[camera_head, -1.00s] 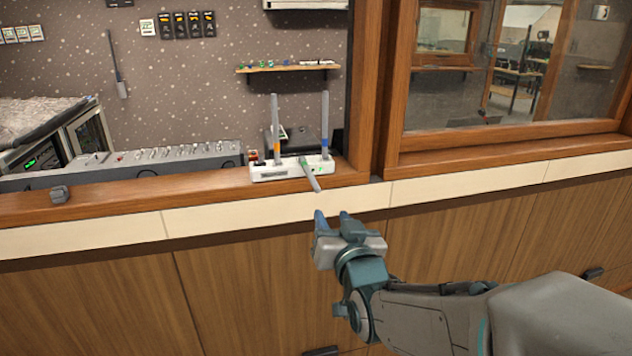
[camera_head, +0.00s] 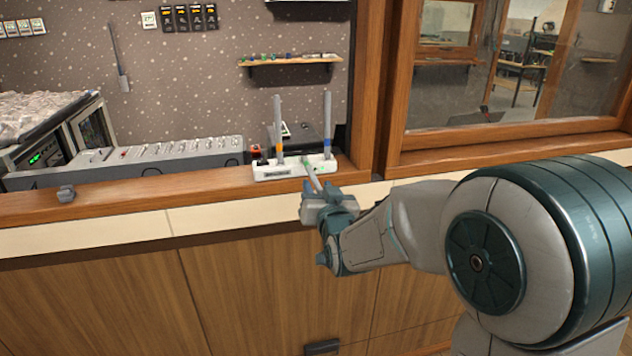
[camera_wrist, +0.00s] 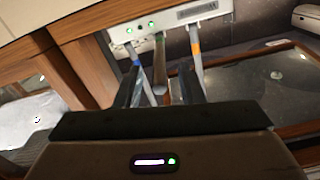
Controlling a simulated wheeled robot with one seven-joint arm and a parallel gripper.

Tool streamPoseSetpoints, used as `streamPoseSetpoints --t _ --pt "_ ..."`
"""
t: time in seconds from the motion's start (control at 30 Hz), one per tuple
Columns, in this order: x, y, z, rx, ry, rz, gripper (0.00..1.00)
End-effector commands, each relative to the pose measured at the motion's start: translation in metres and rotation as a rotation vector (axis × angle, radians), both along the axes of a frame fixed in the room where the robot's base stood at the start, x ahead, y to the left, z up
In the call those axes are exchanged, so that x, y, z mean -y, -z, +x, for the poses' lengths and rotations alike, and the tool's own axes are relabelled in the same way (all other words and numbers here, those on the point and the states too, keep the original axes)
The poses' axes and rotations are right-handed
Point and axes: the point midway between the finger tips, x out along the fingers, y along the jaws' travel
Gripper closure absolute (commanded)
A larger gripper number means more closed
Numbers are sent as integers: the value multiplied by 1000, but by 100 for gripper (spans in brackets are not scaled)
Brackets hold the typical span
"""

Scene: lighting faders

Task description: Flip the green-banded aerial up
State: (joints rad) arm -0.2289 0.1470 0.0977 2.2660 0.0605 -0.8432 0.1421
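The green-banded aerial (camera_head: 312,175) is folded down, sticking out from the front of a white box (camera_head: 268,172) over the sill edge. It also shows in the wrist view (camera_wrist: 160,65), its outer part between my two fingers. My gripper (camera_head: 322,190) is at the aerial's outer end, and its fingertips are hard to make out in the head view. In the wrist view my gripper (camera_wrist: 160,82) has its fingers apart, one on each side of the aerial. I cannot tell whether either finger touches it.
The orange-banded aerial (camera_head: 278,125) and the blue-banded aerial (camera_head: 327,125) stand upright on the same box, either side of the green one. A mixing desk (camera_head: 150,160) lies to the left. A wooden post (camera_head: 365,90) rises just right of the box.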

Motion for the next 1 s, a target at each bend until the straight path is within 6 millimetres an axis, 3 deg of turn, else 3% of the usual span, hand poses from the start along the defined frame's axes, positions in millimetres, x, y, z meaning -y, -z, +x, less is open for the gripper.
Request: streamPoseSetpoints --t 0.2,0.53,0.67,1.0 --pt "-4 0 15 -1 0 0 65" --pt "-5 0 17 0 0 0 65" --pt "-5 0 17 0 0 0 100" --pt "2 -6 19 -19 11 -6 100"
